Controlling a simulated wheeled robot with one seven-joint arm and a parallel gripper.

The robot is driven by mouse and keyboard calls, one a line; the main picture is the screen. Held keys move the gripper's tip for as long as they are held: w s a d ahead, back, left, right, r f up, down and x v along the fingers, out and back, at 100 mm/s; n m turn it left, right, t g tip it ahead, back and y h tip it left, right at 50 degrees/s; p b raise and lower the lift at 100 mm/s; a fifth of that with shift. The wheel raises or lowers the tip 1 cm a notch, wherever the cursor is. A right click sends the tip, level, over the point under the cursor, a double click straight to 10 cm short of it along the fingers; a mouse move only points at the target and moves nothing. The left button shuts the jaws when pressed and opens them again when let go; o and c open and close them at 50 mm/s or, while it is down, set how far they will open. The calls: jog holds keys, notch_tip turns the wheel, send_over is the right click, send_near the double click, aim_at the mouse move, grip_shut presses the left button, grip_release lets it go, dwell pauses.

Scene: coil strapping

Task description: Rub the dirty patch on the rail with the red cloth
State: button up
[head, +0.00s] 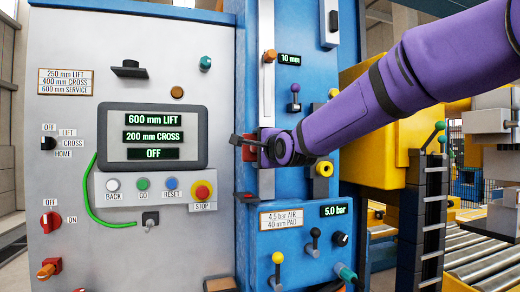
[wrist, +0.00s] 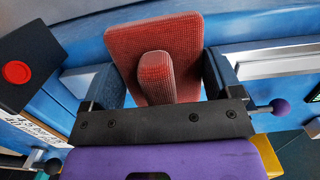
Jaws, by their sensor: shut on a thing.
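The red cloth (head: 249,149) is a ribbed pad with a raised block on its back, seen closely in the wrist view (wrist: 184,38). The rail also shows beside the cloth in the wrist view (wrist: 275,62). I cannot tell whether the cloth touches it. I cannot make out the dirty patch; the cloth and gripper cover part of the rail.
A dark stop with a red top (head: 245,196) juts out just below the cloth. A purple-knobbed lever (head: 294,98) and a yellow knob (head: 324,169) stand right of the rail. The grey control panel (head: 210,50) is at left. An orange-brown knob (head: 270,56) sits higher on the rail.

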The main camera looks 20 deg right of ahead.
jog(key=shift+w, duration=0.9)
jog(key=d, duration=0.7)
dwell(0.9)
jog(key=shift+a, duration=3.55)
jog(key=shift+r, duration=1.35)
jog(key=d, duration=0.7)
jog(key=shift+d, duration=0.15)
